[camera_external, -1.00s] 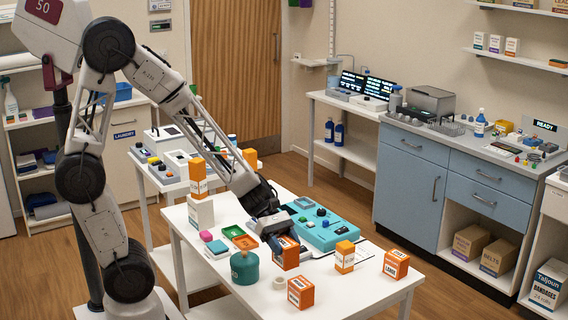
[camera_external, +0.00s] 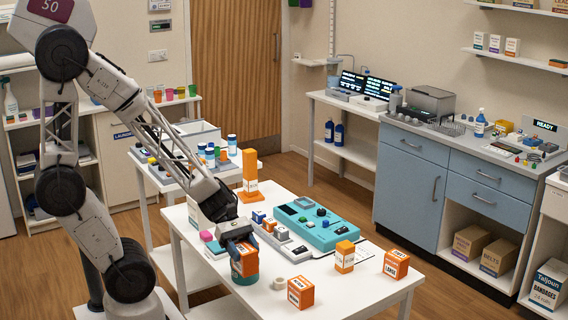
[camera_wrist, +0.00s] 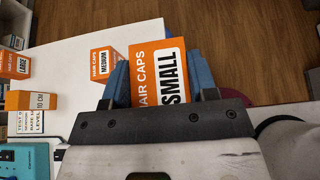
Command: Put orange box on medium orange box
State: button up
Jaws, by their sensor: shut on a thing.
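My gripper (camera_external: 238,238) is shut on the small orange box (camera_wrist: 160,75), which reads HAIR CAPS SMALL. In the wrist view its blue fingers are on either side of the box. In the external view the held box (camera_external: 246,264) appears in front of or above the teal jar, to the left of the medium orange box (camera_external: 300,293). The medium box stands on the white table near the front edge, apart from the held box. Its MEDIUM label is readable in the wrist view (camera_wrist: 106,62).
The teal device (camera_external: 318,232) is behind. The teal jar is mostly hidden.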

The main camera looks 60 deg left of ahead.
jog(key=shift+w, duration=0.1)
send_over(301, 282)
jog(key=shift+f, duration=0.75)
dwell(0.5)
jog(key=shift+f, duration=1.75)
jog(key=shift+f, duration=0.15)
jog(key=o, duration=0.9)
jog(key=shift+r, duration=0.2)
